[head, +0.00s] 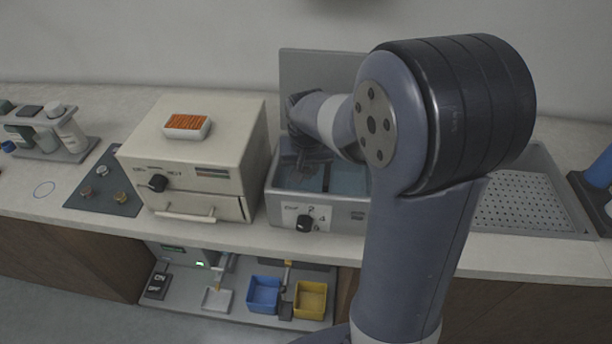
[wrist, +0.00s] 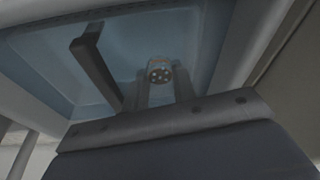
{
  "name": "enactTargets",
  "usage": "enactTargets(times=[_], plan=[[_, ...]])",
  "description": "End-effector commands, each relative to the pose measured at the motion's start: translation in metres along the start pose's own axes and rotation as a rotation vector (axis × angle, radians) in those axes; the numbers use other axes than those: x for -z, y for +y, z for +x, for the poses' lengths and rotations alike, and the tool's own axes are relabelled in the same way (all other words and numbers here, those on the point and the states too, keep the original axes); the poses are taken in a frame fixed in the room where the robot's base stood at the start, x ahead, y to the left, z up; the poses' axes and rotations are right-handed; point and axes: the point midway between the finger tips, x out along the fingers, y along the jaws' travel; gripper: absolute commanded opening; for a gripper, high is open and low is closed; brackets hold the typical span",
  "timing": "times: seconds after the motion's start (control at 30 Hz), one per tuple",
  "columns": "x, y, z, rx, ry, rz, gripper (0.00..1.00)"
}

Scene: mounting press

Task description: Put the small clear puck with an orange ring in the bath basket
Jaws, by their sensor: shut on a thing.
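In the wrist view, my gripper (wrist: 161,88) is shut on a small round puck (wrist: 158,72). Its face is pale with several dark orange-brown spots, and I cannot make out an orange ring. The puck is held over or in the blue interior of the water bath (wrist: 120,40). In the head view, the grey bath (head: 285,208) stands mid-counter with its lid (head: 310,68) raised behind. My gripper (head: 308,165) reaches down into it, and the puck is hidden there. A dark bar (wrist: 95,65) crosses the bath beside the fingers; I cannot tell whether it belongs to the basket.
A beige press box (head: 185,150) with an orange-topped dish (head: 187,125) stands close left of the bath. A dark mat (head: 105,200) with small pucks lies farther left. A perforated drain tray (head: 520,205) is at right. Blue (head: 264,294) and yellow (head: 310,300) bins sit below.

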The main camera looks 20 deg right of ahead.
Motion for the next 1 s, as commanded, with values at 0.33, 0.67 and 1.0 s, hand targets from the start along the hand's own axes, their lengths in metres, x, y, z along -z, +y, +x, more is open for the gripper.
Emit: enactTargets(times=[0.33,0.67,1.0], plan=[[-0.009,0.000,0.031,-0.001,-0.002,-0.001,0.01],[-0.010,0.000,0.033,0.000,-0.002,0.000,0.30],[-0.009,0.000,0.031,0.000,-0.001,0.000,0.35]])
